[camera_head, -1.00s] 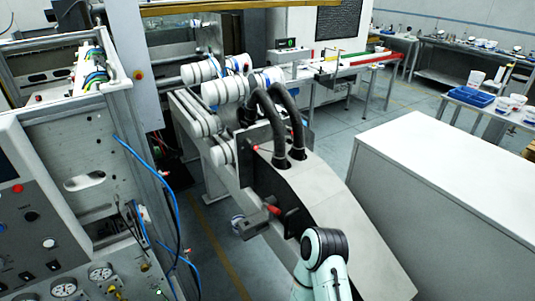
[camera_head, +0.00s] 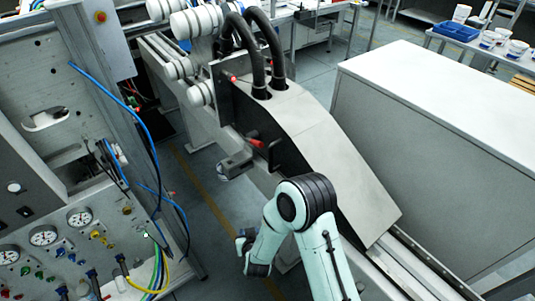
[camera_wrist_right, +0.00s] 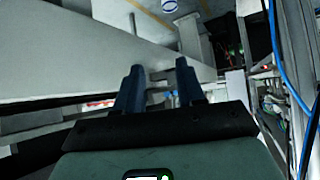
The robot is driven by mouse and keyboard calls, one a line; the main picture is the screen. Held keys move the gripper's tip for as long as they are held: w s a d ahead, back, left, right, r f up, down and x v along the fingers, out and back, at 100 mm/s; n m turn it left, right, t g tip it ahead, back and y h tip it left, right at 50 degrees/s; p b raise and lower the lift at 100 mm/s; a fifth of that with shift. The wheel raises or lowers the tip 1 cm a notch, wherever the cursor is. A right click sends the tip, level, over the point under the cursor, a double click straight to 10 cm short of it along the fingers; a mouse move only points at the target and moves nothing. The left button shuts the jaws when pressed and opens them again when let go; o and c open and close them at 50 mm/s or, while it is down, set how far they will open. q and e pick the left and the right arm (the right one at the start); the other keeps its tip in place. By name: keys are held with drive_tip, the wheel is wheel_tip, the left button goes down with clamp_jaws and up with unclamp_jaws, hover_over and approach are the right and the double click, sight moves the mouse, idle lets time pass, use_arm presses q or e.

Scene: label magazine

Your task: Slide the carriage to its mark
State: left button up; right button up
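The carriage (camera_head: 320,130) is a sloped grey housing with black sides, and it sits on a long grey rail (camera_head: 425,270). Two thick black hoses enter its top, and a red-tipped handle (camera_head: 257,143) sticks out of its left side. I cannot make out the mark. My right arm comes in from the bottom and bends over the near left side of the carriage. My right gripper (camera_head: 243,239) points away below the handle, apart from it. In the right wrist view its dark fingers (camera_wrist_right: 160,88) are spread with nothing between them. My left gripper is not in view.
A panel with gauges, cables and blue hoses (camera_head: 60,200) stands at the left. A large white cabinet (camera_head: 430,130) stands close on the right of the rail. White rolls (camera_head: 195,20) are at the back. Floor shows between the panel and the carriage.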

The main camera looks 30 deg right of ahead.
drive_tip(key=w+d+r+m+t+h+b, duration=0.1)
drive_tip(key=w+r+t+h+b, duration=0.15)
drive_tip(key=r, duration=0.45)
drive_tip(key=w+d+r+m+t+h+b, duration=0.1)
drive_tip(key=d+r+m+h, duration=0.1)
drive_tip(key=r+h, duration=0.3)
drive_tip(key=m+g+h+b, duration=0.1)
drive_tip(key=m+g+h, duration=0.1)
drive_tip(key=m+h, duration=0.1)
approach(270, 156)
drive_tip(key=p+x, duration=0.1)
drive_tip(key=x, duration=1)
drive_tip(key=shift+a+r, duration=0.1)
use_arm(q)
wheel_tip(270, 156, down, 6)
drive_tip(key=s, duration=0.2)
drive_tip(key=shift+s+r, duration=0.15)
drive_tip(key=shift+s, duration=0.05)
use_arm(e)
clamp_jaws()
